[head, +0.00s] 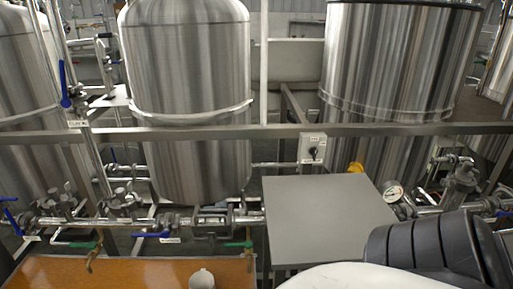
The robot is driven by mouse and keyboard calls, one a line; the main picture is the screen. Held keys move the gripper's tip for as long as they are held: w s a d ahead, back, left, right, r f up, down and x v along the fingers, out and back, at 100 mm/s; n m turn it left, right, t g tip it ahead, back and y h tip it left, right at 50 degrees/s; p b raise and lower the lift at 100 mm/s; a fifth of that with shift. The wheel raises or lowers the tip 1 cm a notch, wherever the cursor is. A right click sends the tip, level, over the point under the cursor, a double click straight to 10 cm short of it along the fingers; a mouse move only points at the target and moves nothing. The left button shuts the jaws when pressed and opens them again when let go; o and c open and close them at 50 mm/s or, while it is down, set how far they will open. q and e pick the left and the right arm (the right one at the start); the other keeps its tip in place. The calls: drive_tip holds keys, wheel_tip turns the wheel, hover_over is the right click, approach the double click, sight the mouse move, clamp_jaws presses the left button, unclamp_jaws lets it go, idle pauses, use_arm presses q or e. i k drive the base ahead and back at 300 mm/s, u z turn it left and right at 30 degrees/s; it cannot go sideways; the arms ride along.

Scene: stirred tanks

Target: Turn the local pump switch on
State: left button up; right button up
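The pump switch is a small light-grey box (312,146) fixed at the horizontal steel rail, right of the picture's middle. It has a dark rotary knob (313,153) on its front and a label above it. The label is too small to read, and I cannot tell the knob's position for certain. Neither of my grippers shows in the head view. A white and black ribbed part of my own body fills the lower right. Nothing touches the switch.
The steel rail (220,132) crosses in front of the tanks (190,70). A grey tabletop (325,215) lies below the switch. A wooden table (120,272) with a white cup (201,279) is at lower left. Pipes with blue-handled valves and a gauge (393,193) flank the tabletop.

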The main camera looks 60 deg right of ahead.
sight(313, 151)
drive_tip(key=u, duration=0.25)
drive_tip(key=i, duration=0.9)
drive_tip(key=z, duration=3.15)
drive_tip(key=i, duration=0.5)
drive_tip(key=u, duration=0.3)
drive_tip(key=k, duration=0.6)
drive_tip(key=u, duration=0.3)
